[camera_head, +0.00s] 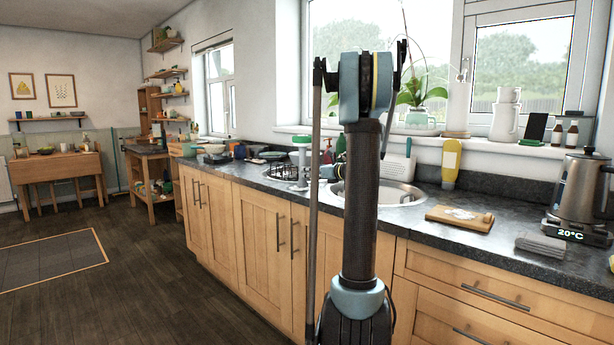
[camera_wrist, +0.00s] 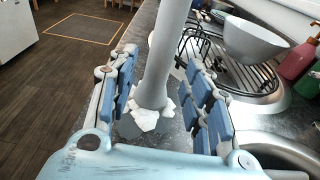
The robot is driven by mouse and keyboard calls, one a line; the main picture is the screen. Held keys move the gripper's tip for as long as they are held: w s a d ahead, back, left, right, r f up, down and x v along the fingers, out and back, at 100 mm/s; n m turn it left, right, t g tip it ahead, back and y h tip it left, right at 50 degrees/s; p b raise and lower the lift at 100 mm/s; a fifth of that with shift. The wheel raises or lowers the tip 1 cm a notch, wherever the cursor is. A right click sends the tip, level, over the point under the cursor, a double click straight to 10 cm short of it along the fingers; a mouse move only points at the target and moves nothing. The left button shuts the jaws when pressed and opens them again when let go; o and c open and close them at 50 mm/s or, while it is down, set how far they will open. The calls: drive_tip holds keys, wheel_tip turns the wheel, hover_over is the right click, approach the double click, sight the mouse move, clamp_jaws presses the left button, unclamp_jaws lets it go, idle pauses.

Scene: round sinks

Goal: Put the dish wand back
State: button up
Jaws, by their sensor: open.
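A pale grey shaft (camera_wrist: 166,50), probably the dish wand, stands between my gripper's fingers in the wrist view. Its lower end flares, with jagged white and dark grey patches around its foot on the dark counter. My gripper (camera_wrist: 157,62) is open, one blue-padded finger on each side of the shaft, with gaps showing. In the head view a white upright thing with a green top (camera_head: 301,143) stands by the sinks; I cannot tell if it is the same thing. My arm hides most of the gripper there. I cannot make out a wand holder.
A white bowl (camera_wrist: 256,40) sits on a wire rack (camera_wrist: 235,80) over a round sink, right of my gripper. Green and red bottles (camera_wrist: 300,58) stand at the right edge. A yellow bottle (camera_head: 450,163), wooden board (camera_head: 459,217) and kettle (camera_head: 580,188) are farther right along the counter.

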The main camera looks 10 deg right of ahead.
drive_tip(key=v, duration=0.8)
drive_tip(key=shift+s, duration=0.1)
drive_tip(key=s+a+f+n+g+h, duration=0.1)
drive_tip(key=s+a+f+n+g, duration=0.5)
drive_tip(key=s, duration=0.5)
drive_tip(key=s+a+f+n+g+h, duration=0.15)
drive_tip(key=s+a+f+n, duration=0.25)
drive_tip(key=s+a+n, duration=0.6)
drive_tip(key=s+d+f+n+g+h, duration=0.1)
drive_tip(key=s+f+n, duration=0.3)
drive_tip(key=s, duration=0.4)
drive_tip(key=s+d+f+n+g+h, duration=0.1)
drive_tip(key=s+d+f+n+h, duration=0.2)
drive_tip(key=s, duration=0.6)
drive_tip(key=s+d+f+n+g+h, duration=0.1)
drive_tip(key=s+d+f+n+h, duration=0.2)
drive_tip(key=s+f+n, duration=0.3)
drive_tip(key=shift+s+d+f, duration=0.5)
drive_tip(key=shift+s+f, duration=0.15)
drive_tip(key=shift+s, duration=0.5)
drive_tip(key=shift+g, duration=0.25)
